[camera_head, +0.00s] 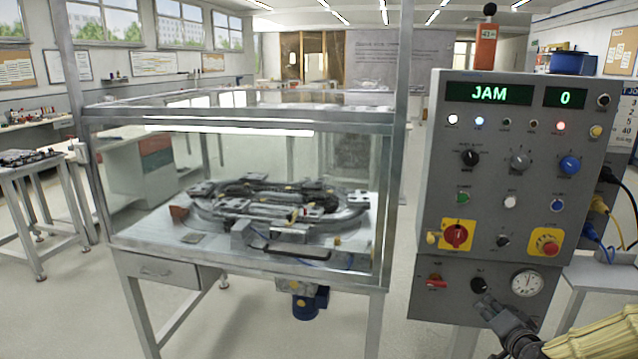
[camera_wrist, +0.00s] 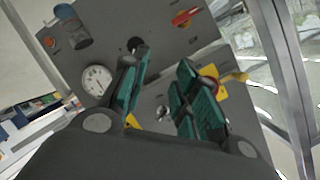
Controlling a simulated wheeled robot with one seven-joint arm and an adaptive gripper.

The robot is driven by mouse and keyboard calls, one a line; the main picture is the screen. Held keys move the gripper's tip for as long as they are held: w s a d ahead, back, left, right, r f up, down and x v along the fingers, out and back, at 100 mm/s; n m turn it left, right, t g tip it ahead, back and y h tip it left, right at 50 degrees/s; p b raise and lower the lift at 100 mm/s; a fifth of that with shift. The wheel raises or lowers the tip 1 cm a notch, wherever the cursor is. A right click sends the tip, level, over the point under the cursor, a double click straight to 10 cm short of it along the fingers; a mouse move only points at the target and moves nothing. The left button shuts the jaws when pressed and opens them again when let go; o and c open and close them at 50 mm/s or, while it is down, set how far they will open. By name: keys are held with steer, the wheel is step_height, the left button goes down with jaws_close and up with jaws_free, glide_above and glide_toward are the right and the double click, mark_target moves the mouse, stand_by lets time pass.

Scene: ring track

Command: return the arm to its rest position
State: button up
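My gripper (camera_head: 492,312) is at the lower right of the head view, in front of the lower part of the grey control panel (camera_head: 440,220), near a black knob and a round gauge (camera_head: 527,283). In the wrist view my gripper (camera_wrist: 162,78) shows two fingers with teal pads set apart, with nothing held between them. Behind the fingers are the gauge (camera_wrist: 97,80), a black knob (camera_wrist: 133,45) and a red lever (camera_wrist: 185,17). The right finger partly hides a red and yellow control. Whether the fingers touch the panel cannot be told.
The panel display (camera_head: 489,93) reads JAM and 0. Left of it stands a glazed enclosure (camera_head: 245,117) around a ring track (camera_head: 275,205). Cables (camera_head: 601,207) hang at the panel's right. A side table (camera_head: 40,172) stands at far left. Open floor lies between.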

steer(key=s+a+f+n+g+y+p, duration=0.1)
steer(key=s+a+f+n+g, duration=0.25)
steer(key=s+a+f, duration=0.5)
steer(key=s+a+f+n+g+y+p, duration=0.15)
steer(key=s+a+f+g, duration=0.35)
steer(key=f, duration=0.6)
steer(key=s+a+f+n+g, duration=0.1)
steer(key=s+f, duration=0.3)
steer(key=s, duration=0.4)
steer(key=s+a+f+n+g+p, duration=0.1)
steer(key=s+a+f+n+g, duration=0.1)
steer(key=s, duration=0.7)
steer(key=s+a+f+n+g, duration=0.2)
steer(key=s+f, duration=0.3)
steer(key=s, duration=0.4)
steer(key=shift+a+f+g+h, duration=0.35)
steer(key=shift+a+g+h, duration=0.1)
steer(key=shift+a+g, duration=0.1)
steer(key=shift+d, duration=0.1)
